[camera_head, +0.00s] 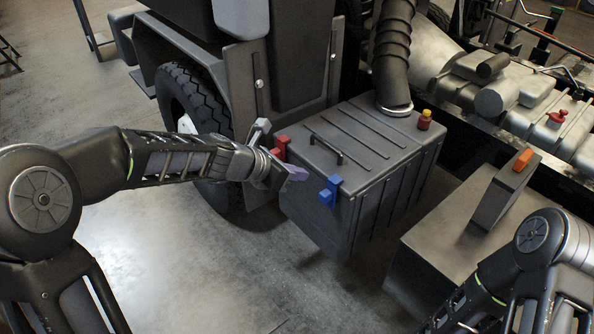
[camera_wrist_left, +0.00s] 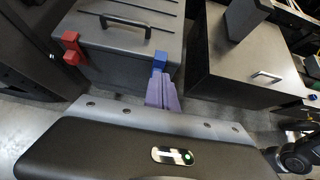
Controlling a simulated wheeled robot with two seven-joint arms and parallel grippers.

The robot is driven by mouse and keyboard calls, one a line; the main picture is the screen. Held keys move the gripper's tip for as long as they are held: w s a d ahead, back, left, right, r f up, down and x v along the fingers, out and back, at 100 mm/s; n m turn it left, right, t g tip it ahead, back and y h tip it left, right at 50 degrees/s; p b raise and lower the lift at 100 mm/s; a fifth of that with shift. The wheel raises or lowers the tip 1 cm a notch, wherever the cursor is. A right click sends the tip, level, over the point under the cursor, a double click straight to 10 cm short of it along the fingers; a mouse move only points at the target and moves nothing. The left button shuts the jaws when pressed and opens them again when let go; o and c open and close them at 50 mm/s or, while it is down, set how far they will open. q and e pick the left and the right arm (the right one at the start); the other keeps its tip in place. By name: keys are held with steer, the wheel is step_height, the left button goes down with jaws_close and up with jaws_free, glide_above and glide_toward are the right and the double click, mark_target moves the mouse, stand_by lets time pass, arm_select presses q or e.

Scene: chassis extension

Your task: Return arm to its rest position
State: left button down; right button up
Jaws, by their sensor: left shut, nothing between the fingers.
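My left arm reaches in from the left in the head view. Its gripper (camera_head: 294,175) is at the front left of a grey ribbed box, between the red latch (camera_head: 281,147) and the blue latch (camera_head: 330,191). In the left wrist view the purple fingers (camera_wrist_left: 162,94) are together and empty, just below the blue latch (camera_wrist_left: 160,60) in the picture. I cannot tell whether they touch the box. My right arm (camera_head: 540,250) shows at the lower right, with its gripper out of view.
The grey box (camera_head: 370,150) has a closed lid with a black handle (camera_head: 326,149). A large tyre (camera_head: 190,105) stands behind my left forearm. A second grey box (camera_head: 440,240) with an open-standing panel (camera_head: 506,190) is at the right. The floor (camera_head: 200,270) at the lower left is clear.

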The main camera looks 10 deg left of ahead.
arm_select(q)
steer(key=shift+w, duration=0.1)
stand_by(0.5)
steer(key=s+f+m+g+y+b, duration=0.1)
steer(key=s+f+m, duration=0.3)
steer(key=f+m, duration=0.35)
steer(key=s+a+f+m+g+y, duration=0.1)
steer(key=s+f+m+y, duration=0.15)
steer(key=f+m, duration=0.5)
steer(key=s+f+m+g+y+b, duration=0.1)
steer(key=s+f+m, duration=0.35)
steer(key=f, duration=0.55)
steer(key=s+d+f+m+g+h+b, duration=0.1)
steer(key=s+d+f+m+g, duration=0.1)
steer(key=s+f, duration=0.5)
steer(key=s+d+f+m+g+h+b, duration=0.1)
steer(key=s+d+f+m+g, duration=0.1)
steer(key=s+f, duration=0.6)
steer(key=s+d+m, duration=0.1)
steer(key=s+m, duration=0.1)
steer(key=s, duration=0.4)
steer(key=shift+s+d+m, duration=0.15)
steer(key=shift+d+m, duration=0.05)
steer(key=shift+m, duration=0.15)
